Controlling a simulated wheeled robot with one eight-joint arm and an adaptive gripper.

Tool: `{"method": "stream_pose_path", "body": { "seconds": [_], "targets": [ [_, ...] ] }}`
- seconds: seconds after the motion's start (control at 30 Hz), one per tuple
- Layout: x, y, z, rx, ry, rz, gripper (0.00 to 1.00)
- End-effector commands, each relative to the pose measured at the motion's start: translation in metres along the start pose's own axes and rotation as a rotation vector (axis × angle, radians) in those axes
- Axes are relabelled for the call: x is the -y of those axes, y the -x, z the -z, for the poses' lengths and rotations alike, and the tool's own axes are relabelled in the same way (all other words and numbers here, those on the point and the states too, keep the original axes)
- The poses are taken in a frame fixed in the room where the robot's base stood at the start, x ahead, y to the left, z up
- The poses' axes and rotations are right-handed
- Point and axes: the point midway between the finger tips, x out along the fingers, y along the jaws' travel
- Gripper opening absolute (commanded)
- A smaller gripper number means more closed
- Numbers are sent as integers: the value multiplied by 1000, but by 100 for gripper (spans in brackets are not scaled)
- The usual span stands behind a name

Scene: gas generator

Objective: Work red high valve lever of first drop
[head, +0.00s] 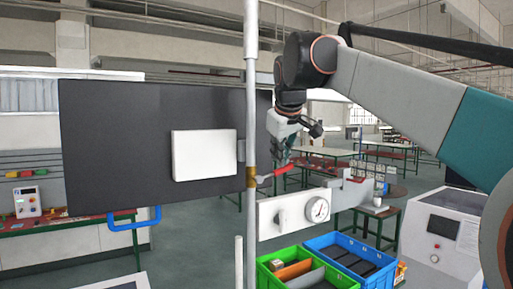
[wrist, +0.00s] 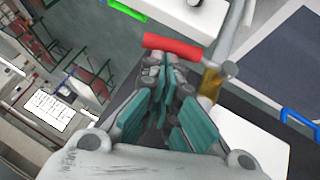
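The red valve lever (head: 282,170) sticks out to the right from a brass valve (head: 251,177) on a vertical grey pipe (head: 251,95). In the wrist view the red lever (wrist: 172,47) lies crosswise just beyond my fingertips, with its grip uncovered. The brass valve (wrist: 210,84) is to the right of the fingers there. My gripper (head: 285,155) points down just above the lever in the head view. In the wrist view my gripper (wrist: 166,68) has its teal-padded fingers close together near the lever. I cannot tell whether they touch it or how far they are apart.
A dark panel with a white box (head: 204,155) stands left of the pipe. A white plate with a gauge (head: 317,209) is below the lever. Green (head: 340,276) and blue (head: 377,280) bins are lower down. A white machine (head: 440,235) stands at the right.

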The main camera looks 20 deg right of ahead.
Motion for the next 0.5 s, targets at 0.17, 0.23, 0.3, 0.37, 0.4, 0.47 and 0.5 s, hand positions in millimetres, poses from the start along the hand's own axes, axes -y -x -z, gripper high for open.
{"method": "stream_pose_path", "body": {
  "seconds": [0.17, 0.23, 0.3, 0.37, 0.4, 0.47, 0.5],
  "targets": [
    [-4, -8, -6, 1, 0, -1, 0],
    [-5, -11, -8, 1, 0, -1, 0],
    [-6, -13, -9, 1, 0, -1, 0],
    [-6, -14, -10, 1, 0, -1, 0],
    [-6, -15, -10, 1, 0, -1, 0],
    [-7, -16, -11, 1, 0, -1, 0],
    [-7, -17, -11, 1, 1, -1, 0]
  ]
}}
